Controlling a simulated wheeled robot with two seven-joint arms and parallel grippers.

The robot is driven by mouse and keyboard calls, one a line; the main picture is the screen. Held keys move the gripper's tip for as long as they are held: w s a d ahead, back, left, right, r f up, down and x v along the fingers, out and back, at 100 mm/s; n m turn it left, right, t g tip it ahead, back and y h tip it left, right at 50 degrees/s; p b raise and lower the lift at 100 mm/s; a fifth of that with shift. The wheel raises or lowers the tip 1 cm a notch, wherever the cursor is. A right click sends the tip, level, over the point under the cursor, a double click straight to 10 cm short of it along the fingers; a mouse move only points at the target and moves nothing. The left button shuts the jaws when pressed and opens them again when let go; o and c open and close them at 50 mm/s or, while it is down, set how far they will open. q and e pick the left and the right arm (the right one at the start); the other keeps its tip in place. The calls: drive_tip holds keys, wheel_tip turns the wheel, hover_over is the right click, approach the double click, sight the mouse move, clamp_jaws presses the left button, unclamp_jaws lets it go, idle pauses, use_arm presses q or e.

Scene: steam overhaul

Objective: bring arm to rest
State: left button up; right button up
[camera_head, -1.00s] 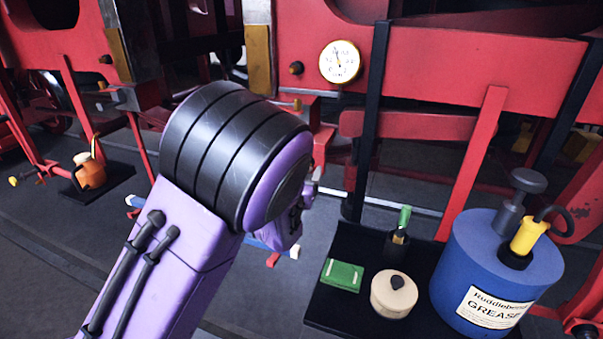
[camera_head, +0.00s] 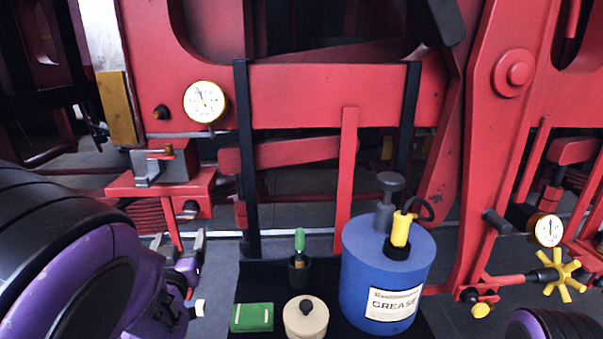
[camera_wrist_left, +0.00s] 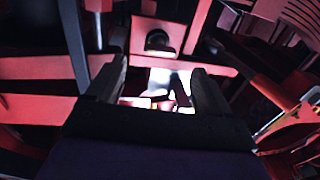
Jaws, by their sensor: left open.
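My left arm (camera_head: 75,265) fills the lower left of the head view, a large purple and black joint. My left gripper (camera_head: 178,242) shows small and partly hidden behind it, in front of the red frame. In the left wrist view the two dark fingers of the left gripper (camera_wrist_left: 160,75) stand apart with no held object visible between them. Beyond them are red machine parts and a bright patch. My right gripper is not in view; only a rounded piece of an arm shows at the bottom right.
A black tray (camera_head: 262,272) holds a blue grease drum (camera_head: 362,262), a cream lidded pot (camera_head: 305,320), a green box (camera_head: 252,317) and a green-handled tool (camera_head: 299,241). Red locomotive framework (camera_head: 340,95) with a gauge (camera_head: 204,102) stands behind. A yellow handwheel (camera_head: 560,273) is at the right.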

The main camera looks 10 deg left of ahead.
use_arm(q)
drive_tip(key=s+d+f+n+g+h, duration=0.1)
drive_tip(key=s+f+g, duration=0.25)
drive_tip(key=f, duration=0.95)
drive_tip(key=s+d+f+n+g+h, duration=0.1)
drive_tip(key=s+f+g, duration=0.3)
drive_tip(key=f, duration=0.8)
drive_tip(key=s+d+f+g, duration=0.1)
drive_tip(key=s+f+g, duration=0.2)
drive_tip(key=s+f, duration=0.5)
drive_tip(key=s+d+f+g+h+b, duration=0.1)
drive_tip(key=s+f+g, duration=0.2)
drive_tip(key=s+f, duration=0.5)
drive_tip(key=s, duration=0.7)
drive_tip(key=shift+f, duration=0.35)
